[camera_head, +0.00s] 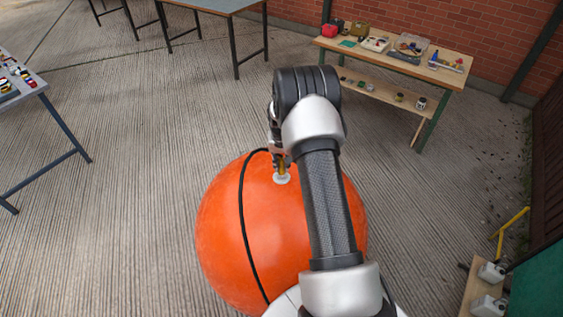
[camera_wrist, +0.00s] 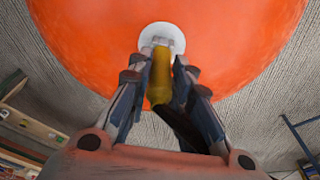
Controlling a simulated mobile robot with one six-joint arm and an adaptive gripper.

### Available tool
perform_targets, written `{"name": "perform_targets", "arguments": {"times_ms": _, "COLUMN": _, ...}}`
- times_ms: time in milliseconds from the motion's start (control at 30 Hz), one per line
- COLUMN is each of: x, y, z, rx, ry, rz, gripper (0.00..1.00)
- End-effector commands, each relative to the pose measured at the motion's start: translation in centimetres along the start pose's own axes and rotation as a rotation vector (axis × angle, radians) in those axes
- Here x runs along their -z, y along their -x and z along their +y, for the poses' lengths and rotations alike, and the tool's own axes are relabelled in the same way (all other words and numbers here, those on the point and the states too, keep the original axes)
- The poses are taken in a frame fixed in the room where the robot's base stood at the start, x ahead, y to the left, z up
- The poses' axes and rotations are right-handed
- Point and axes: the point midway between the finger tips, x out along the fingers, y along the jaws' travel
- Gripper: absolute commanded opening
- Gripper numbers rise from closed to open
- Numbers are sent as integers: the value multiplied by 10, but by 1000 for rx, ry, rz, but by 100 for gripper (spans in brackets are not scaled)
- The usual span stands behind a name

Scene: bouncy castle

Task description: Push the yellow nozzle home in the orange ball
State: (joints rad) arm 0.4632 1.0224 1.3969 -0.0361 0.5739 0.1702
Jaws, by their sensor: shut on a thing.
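The large orange ball (camera_head: 222,220) rests on the ground below my arm, and it fills the top of the wrist view (camera_wrist: 85,40). A round white valve (camera_head: 281,179) is on its upper side; the wrist view shows the valve (camera_wrist: 175,34) as a white disc. My gripper (camera_wrist: 159,74) is shut on the yellow nozzle (camera_wrist: 160,88), one finger on each side. The nozzle's front end is at the valve's centre; how deep it sits cannot be told. A black hose (camera_head: 243,222) runs from the gripper and down over the ball.
A wooden bench (camera_head: 445,76) with several tools stands at the back right by a brick wall (camera_head: 480,30). A table (camera_head: 215,5) stands at the back and another (camera_head: 30,88) at the left. Ribbed concrete floor (camera_head: 120,200) is clear left of the ball.

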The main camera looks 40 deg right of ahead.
Motion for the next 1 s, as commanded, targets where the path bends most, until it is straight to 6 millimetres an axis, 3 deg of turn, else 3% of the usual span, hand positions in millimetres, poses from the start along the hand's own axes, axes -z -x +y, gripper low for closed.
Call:
{"name": "perform_targets", "arguments": {"times_ms": 367, "x": 0, "y": 0, "z": 0, "rx": 0, "ry": 0, "rz": 0, "gripper": 43}}
{"name": "perform_targets", "arguments": {"times_ms": 700, "x": 0, "y": 2, "z": 0, "rx": 0, "ry": 0, "rz": 1, "gripper": 43}}
{"name": "perform_targets", "arguments": {"times_ms": 867, "x": 2, "y": 23, "z": 0, "rx": 1, "ry": 0, "rz": 5, "gripper": 43}}
{"name": "perform_targets", "arguments": {"times_ms": 1000, "x": 2, "y": 53, "z": 0, "rx": 1, "ry": 0, "rz": 5, "gripper": 43}}
